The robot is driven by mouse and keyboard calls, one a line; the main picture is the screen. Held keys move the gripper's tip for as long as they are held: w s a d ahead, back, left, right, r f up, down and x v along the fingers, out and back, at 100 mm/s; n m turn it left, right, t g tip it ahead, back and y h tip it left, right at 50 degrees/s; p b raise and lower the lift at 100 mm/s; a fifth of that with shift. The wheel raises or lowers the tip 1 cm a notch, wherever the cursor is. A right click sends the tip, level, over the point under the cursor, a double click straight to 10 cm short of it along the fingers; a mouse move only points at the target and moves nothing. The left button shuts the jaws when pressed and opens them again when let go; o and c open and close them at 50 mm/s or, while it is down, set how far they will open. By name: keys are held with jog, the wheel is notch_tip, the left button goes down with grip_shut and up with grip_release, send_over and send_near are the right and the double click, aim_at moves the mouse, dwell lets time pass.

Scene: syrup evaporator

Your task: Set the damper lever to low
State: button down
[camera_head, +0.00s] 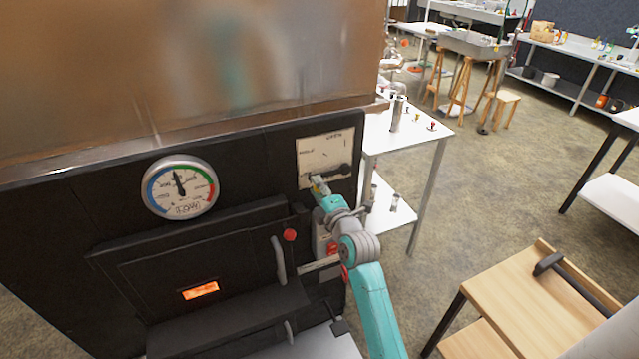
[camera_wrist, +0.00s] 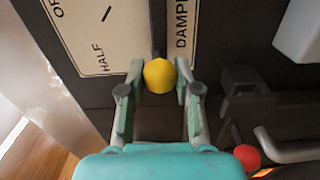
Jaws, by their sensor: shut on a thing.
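The damper lever shows in the wrist view as a yellow knob (camera_wrist: 159,76) on a dark rod, which runs up across a white scale plate (camera_wrist: 100,35). Parts of the words "HALF" and "DAMPER" are readable on the plate. My gripper (camera_wrist: 158,82) is shut on the yellow knob, one finger on each side. In the head view, the scale plate (camera_head: 325,150) is on the black front of the evaporator, and my gripper (camera_head: 319,187) is at its lower edge. The knob is mostly hidden there. I cannot read the lever's exact setting.
A round gauge (camera_head: 180,187) and a firebox door with a glowing window (camera_head: 200,290) are left of my arm. A red knob (camera_head: 290,235) and a door handle (camera_head: 279,260) are close below. A white table (camera_head: 420,130) stands at right; a wooden bench (camera_head: 530,310) is at lower right.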

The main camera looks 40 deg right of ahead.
jog(key=shift+d+f, duration=0.2)
jog(key=shift+f, duration=0.1)
jog(key=shift+s+n, duration=0.1)
jog(key=shift+n, duration=0.2)
jog(key=c, duration=0.8)
grip_release()
jog(key=shift+d, duration=0.1)
jog(key=v, duration=1.2)
jog(key=shift+r, duration=0.1)
